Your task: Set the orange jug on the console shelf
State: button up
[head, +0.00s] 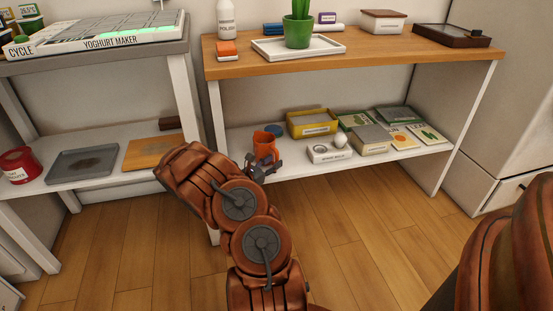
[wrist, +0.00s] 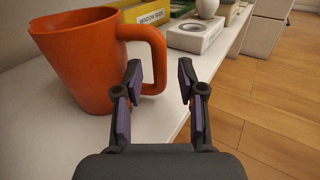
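The orange jug (head: 265,147) stands upright on the white lower shelf (head: 293,166) of the wooden-topped unit, near its left front edge. In the wrist view the jug (wrist: 82,62) fills the left side, its handle (wrist: 158,55) pointing right. My gripper (head: 262,170) is at the jug's front; in the wrist view my gripper (wrist: 160,80) is open. The left finger is by the opening inside the handle and the right finger is outside, with a visible gap to the handle. The jug's lower part is partly hidden by the finger. I cannot tell which unit is the console.
Right of the jug are a white box (head: 330,152), a yellow bin (head: 313,123) and several packets. A blue round item (head: 272,129) is behind it. The left unit's lower shelf holds a red tin (head: 20,165), a grey tray (head: 83,163) and an orange board (head: 153,152).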

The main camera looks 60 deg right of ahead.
jog(key=p+v, duration=0.3)
jog(key=v, duration=0.6)
jog(key=s+a+r+m+g+y, duration=0.3)
jog(key=s+a+r+m, duration=0.25)
jog(key=r, duration=0.25)
jog(key=s+a+r+m+g+y, duration=0.25)
jog(key=s+a+r+m, duration=0.3)
jog(key=r, duration=0.35)
jog(key=s+a+m+t+y, duration=0.1)
jog(key=a+y, duration=0.3)
jog(key=a, duration=0.8)
jog(key=s+a+m+t+y, duration=0.1)
jog(key=s+a+t+y, duration=0.2)
jog(key=a, duration=1)
jog(key=s+a+m+t+y, duration=0.2)
jog(key=s+a+y, duration=0.2)
jog(key=a, duration=0.9)
jog(key=shift+s+r+t+y, duration=0.25)
jog(key=shift+r+t+y, duration=0.1)
jog(key=shift+y, duration=0.1)
jog(key=shift+d, duration=0.1)
